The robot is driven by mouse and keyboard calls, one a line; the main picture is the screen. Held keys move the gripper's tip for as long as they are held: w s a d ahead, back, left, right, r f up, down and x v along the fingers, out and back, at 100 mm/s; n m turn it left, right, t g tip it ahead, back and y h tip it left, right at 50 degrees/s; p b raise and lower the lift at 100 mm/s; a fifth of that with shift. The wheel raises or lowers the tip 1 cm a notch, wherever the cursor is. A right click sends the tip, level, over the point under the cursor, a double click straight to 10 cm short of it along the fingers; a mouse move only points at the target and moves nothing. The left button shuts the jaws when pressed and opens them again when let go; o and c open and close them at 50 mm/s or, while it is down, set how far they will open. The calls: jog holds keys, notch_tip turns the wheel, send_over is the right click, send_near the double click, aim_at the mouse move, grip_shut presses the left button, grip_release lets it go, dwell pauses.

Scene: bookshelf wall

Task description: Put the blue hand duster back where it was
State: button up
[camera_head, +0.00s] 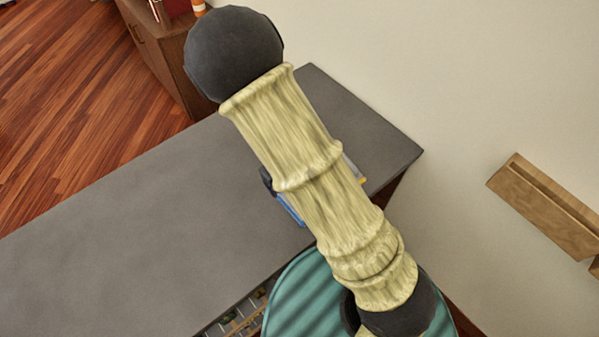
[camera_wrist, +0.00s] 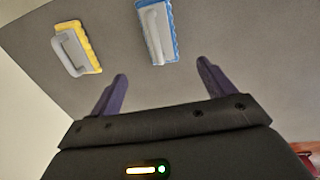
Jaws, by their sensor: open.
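The blue hand duster (camera_wrist: 172,30) lies on the grey top, at the upper middle of the wrist view. It has a light grey back and handle and a blue edge. My gripper (camera_wrist: 162,73) is open and empty, with its two purple fingers apart. The duster shows beyond the fingertips, apart from them. In the head view my arm covers most of this spot; only a blue sliver of the duster (camera_head: 289,209) shows beside the arm.
A similar yellow-edged duster (camera_wrist: 92,50) lies left of the blue one in the wrist view. The grey cabinet top (camera_head: 120,230) is clear on the left. A wall stands on the right with a wooden shelf (camera_head: 543,208). A brown cabinet (camera_head: 165,55) stands at the back.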

jog(key=shift+r, duration=0.1)
jog(key=s+d+r+m+t, duration=0.1)
jog(key=s+d+r+m, duration=0.2)
jog(key=d+r, duration=0.4)
jog(key=s+d+r+m+y, duration=0.1)
jog(key=s+d+r+m, duration=0.2)
jog(key=d+r, duration=0.4)
notch_tip(320, 180, up, 3)
jog(key=shift+f+m+t, duration=0.2)
jog(key=shift+m+t, duration=0.2)
jog(key=s+b+x, duration=0.1)
jog(key=b+x, duration=0.6)
jog(key=b, duration=0.1)
jog(key=shift+s+f, duration=0.4)
jog(key=shift+f, duration=0.2)
